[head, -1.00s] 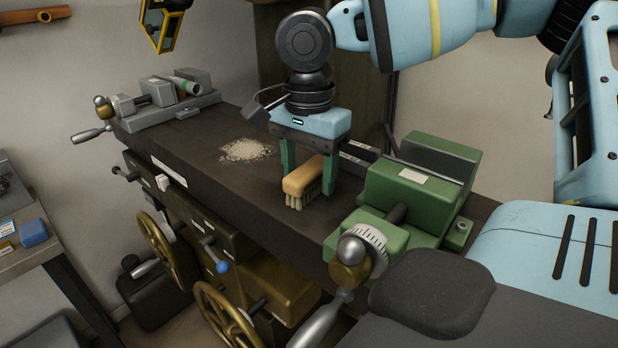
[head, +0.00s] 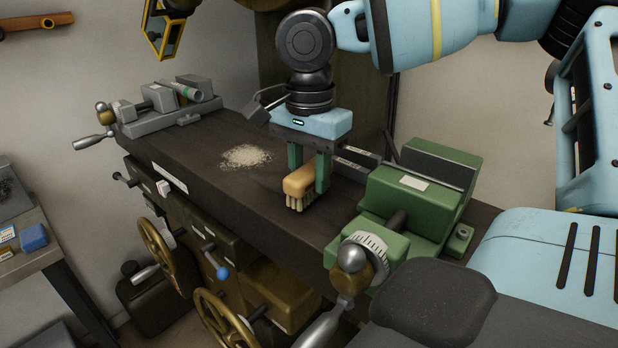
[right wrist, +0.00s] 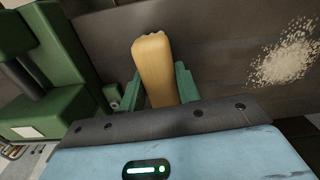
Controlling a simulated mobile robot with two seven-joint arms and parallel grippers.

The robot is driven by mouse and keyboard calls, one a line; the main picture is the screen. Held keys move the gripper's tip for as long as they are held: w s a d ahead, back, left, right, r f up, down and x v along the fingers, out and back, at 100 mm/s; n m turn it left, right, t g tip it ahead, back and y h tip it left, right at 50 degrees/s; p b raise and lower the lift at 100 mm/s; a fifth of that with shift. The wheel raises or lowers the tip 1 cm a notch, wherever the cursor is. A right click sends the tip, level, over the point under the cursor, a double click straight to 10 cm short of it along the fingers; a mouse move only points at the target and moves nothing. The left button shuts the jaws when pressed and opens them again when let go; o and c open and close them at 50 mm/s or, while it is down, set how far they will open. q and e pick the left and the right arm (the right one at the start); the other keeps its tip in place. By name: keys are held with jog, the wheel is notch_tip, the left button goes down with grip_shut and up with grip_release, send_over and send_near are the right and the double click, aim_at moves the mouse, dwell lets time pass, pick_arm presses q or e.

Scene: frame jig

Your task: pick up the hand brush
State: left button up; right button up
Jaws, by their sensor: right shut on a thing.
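The hand brush (head: 299,184) has a tan wooden back and pale bristles pointing down. It stands on the dark bench top between the pale shavings and the green vise. My right gripper (head: 308,187) comes down from above and is shut on the brush, with one green finger on each side. In the right wrist view the brush back (right wrist: 154,65) sticks out between the two fingers (right wrist: 163,88). The bristle tips are at or very near the bench surface; I cannot tell if there is a gap. My left gripper is not in view.
A green vise (head: 415,195) stands close to the right of the brush. Pale shavings (head: 246,156) lie to the left on the bench top (head: 205,135). A grey vise (head: 165,105) sits at the far left end. Handwheels (head: 158,243) stick out along the bench front.

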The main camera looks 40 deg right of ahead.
aim_at(309, 168)
notch_tip(309, 168, up, 9)
dwell(0.3)
jog(key=o, duration=0.4)
jog(key=c, duration=0.3)
jog(key=shift+a, duration=0.1)
